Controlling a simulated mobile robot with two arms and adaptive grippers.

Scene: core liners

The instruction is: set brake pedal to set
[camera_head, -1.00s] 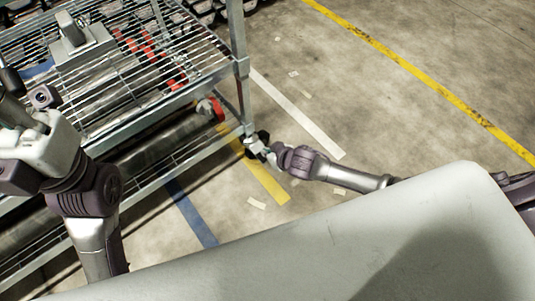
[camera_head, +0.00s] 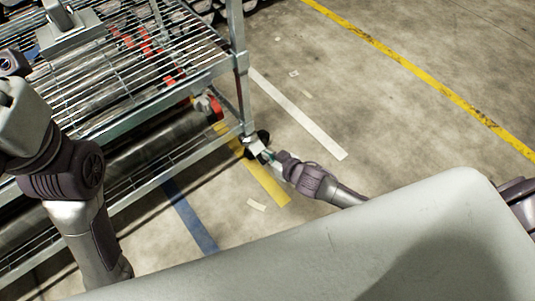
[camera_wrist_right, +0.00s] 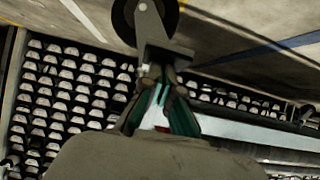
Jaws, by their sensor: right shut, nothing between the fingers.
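The caster at the rack's near right corner has a dark wheel (camera_wrist_right: 150,15) and a grey metal bracket (camera_wrist_right: 165,50) in the right wrist view. The brake pedal cannot be told apart clearly from this bracket. My right gripper (camera_wrist_right: 160,95) is shut and empty, its fingertips close at the bracket; whether they touch cannot be told. In the head view the right gripper (camera_head: 265,153) is low beside the caster (camera_head: 255,138) and covers part of it. My left arm is at the left edge of the head view; its fingers do not show.
The wire rack (camera_head: 150,75) holds long cylinders and red-ended parts on its shelves. A grey device (camera_head: 68,25) stands on top. White tape (camera_head: 300,115), yellow tape (camera_head: 268,185) and blue tape (camera_head: 190,215) mark the floor. The floor right of the rack is open.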

